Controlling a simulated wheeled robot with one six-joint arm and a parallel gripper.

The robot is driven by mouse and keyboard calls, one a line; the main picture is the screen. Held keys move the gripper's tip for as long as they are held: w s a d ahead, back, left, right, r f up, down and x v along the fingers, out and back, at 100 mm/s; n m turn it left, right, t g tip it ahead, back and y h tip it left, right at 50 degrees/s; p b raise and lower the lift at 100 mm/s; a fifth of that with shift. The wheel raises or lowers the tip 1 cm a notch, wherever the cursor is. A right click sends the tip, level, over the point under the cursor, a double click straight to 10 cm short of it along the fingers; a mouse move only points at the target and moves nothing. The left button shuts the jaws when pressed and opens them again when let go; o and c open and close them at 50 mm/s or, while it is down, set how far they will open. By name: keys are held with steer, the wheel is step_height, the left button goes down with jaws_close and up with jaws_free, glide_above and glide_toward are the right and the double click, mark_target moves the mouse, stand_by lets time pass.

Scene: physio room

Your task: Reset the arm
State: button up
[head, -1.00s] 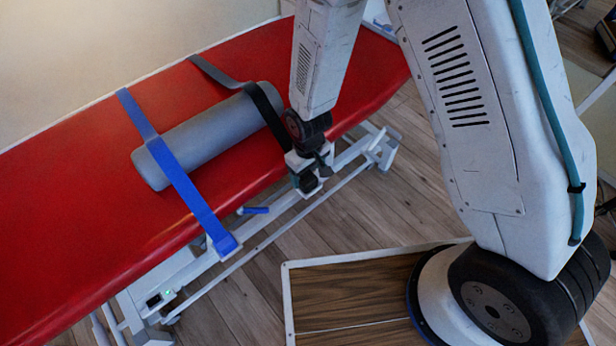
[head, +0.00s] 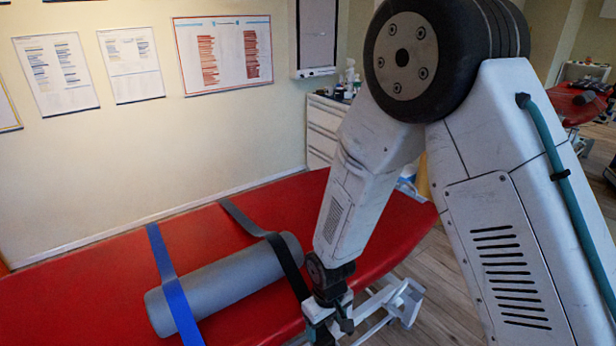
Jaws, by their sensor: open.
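My arm rises at the right of the head view and bends down from its large black elbow joint. My gripper (head: 326,335) is at the bottom of the view, by the near edge of the red treatment table (head: 75,300). Its fingertips are cut off or hard to make out at the frame's lower edge. Nothing is visibly held. A grey foam roller (head: 222,280) lies on the table to the left of my gripper, apart from it. A blue strap (head: 168,275) and a black strap (head: 290,268) run over the roller.
A wall with posters (head: 222,55) stands behind the table. A white drawer cabinet (head: 323,125) with bottles on it is at the back. Another red table (head: 580,105) is far right. Wooden floor shows between the table and my arm.

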steer(key=s+d+r+m, duration=0.2)
steer(key=s+d+r, duration=0.4)
steer(key=r, duration=0.6)
steer(key=s+d+r+m+t, duration=0.1)
steer(key=s+d+r, duration=0.5)
steer(key=r, duration=0.6)
steer(key=s+d+r+m, duration=0.3)
steer(key=s+d+r, duration=0.4)
steer(key=r, duration=0.4)
steer(key=shift+d+r+m+t, duration=0.3)
steer(key=shift+d+r+m, duration=0.1)
steer(key=shift+d, duration=0.4)
steer(key=shift+s, duration=0.1)
